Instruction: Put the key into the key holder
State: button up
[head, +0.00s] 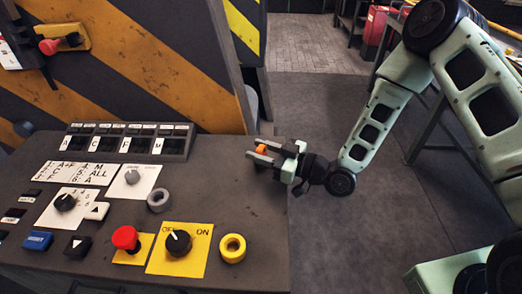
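My gripper (257,149) is over the right edge of the control panel, with its fingers pointing left. A small orange piece (261,148) shows between the fingers; it may be the key, but it is too small to be sure. I cannot tell whether the fingers press on it or only stand around it. Two ring-shaped fittings are on the panel: a grey one (160,200) near its middle and a yellow one (232,248) near its front right. I cannot tell which, if either, is the key holder. Both are apart from my gripper.
The sloped dark panel (215,168) carries a red button (126,238), a black OFF/ON knob (178,242) on a yellow plate, other knobs and a row of switches (128,141). A striped machine wall (150,60) rises behind. Open floor lies right of the panel.

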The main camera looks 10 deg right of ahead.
jog(key=o, duration=0.3)
